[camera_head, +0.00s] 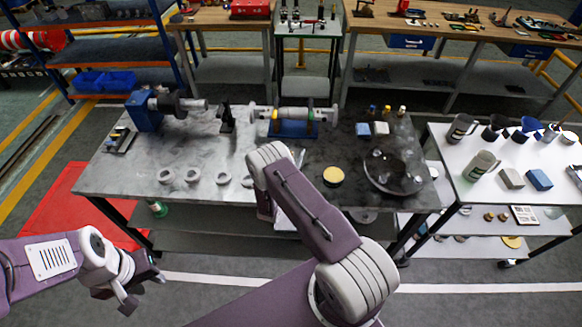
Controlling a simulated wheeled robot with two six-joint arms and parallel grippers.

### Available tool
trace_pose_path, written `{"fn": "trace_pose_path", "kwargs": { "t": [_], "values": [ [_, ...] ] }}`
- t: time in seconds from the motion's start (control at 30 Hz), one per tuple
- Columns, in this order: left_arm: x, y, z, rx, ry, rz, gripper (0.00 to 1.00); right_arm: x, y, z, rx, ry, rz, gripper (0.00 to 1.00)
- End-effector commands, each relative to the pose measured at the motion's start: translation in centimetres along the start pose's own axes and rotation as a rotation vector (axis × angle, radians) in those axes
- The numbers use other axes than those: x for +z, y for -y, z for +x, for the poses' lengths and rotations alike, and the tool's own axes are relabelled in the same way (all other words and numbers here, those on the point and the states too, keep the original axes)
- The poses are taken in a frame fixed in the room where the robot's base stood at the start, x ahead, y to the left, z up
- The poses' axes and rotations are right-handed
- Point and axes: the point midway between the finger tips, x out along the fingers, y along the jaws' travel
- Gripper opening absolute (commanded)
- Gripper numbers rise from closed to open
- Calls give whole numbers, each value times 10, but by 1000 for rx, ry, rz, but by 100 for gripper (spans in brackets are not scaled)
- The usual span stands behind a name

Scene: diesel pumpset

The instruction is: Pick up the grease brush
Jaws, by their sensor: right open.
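I cannot make out a grease brush for certain in the head view. The grey workbench (125,178) holds many parts, and my right arm covers some of its front middle. My right forearm reaches up over the bench's front edge and bends down at the wrist; the right gripper is hidden behind it. My left gripper (143,290) is low at the left, in front of the bench and over the floor. Its fingers look apart, with nothing seen between them.
On the bench are a blue-based machine (146,112), a shaft on a blue stand (292,128), several pale rings, a round yellow-topped tin (333,175) and a dark round tray (377,187). A white table (470,190) with cups stands right. A red mat (62,205) lies left.

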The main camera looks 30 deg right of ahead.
Motion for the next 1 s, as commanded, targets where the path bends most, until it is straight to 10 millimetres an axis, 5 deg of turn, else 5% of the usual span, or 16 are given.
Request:
{"fn": "trace_pose_path", "kwargs": {
  "t": [0.1,0.23,0.27,0.67,1.0],
  "values": [
    [0,0,0,0,0,0,36,0,0,0,0,0,0,38],
    [0,0,0,0,0,0,36,0,0,0,0,0,0,2],
    [0,0,0,0,0,0,36,0,0,0,0,0,0,0],
    [0,0,1,0,0,0,36,8,0,0,0,1,2,0],
    [1,0,9,0,0,0,36,80,1,0,0,3,4,0]
  ]
}}
